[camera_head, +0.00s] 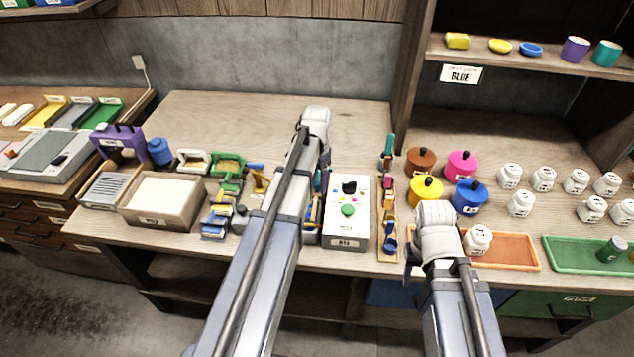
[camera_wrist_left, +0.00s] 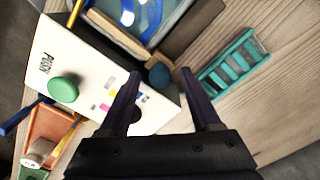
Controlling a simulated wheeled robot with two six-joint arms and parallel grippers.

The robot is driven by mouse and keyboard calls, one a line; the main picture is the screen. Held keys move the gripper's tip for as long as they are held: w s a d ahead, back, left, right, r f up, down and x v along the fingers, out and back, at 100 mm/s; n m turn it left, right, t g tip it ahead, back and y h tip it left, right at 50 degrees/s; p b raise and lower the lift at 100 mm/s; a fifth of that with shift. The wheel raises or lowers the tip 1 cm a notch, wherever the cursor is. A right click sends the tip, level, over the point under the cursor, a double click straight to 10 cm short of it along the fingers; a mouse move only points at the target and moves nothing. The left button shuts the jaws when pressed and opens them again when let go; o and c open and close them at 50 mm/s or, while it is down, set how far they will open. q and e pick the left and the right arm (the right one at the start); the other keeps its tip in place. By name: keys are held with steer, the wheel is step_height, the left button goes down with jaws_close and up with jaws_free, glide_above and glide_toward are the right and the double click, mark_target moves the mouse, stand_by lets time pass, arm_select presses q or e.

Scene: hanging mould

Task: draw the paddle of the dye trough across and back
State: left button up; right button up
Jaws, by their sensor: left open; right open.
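The dye trough (camera_wrist_left: 168,12), with swirling blue liquid and a wooden rim, shows at the top of the left wrist view. A round dark blue knob (camera_wrist_left: 160,75) is beside its near corner; it may be the paddle's handle, but I cannot tell. My left gripper (camera_wrist_left: 161,72) is open, and the knob appears between its fingertips with nothing clamped. In the head view my left arm hides most of the trough. My right gripper (camera_head: 409,268) is open at the table's front edge, largely hidden by its own wrist.
A white box with a green button (camera_head: 347,210) stands right of my left arm. A teal slotted rack (camera_wrist_left: 232,65) lies beside the trough. A beige tray (camera_head: 162,218) and small tools are on the left. Coloured pots and white jars (camera_head: 521,203) fill the right. The table's back left is clear.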

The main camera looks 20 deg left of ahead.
arm_select(q)
jaws_close()
stand_by(0.4)
stand_by(0.9)
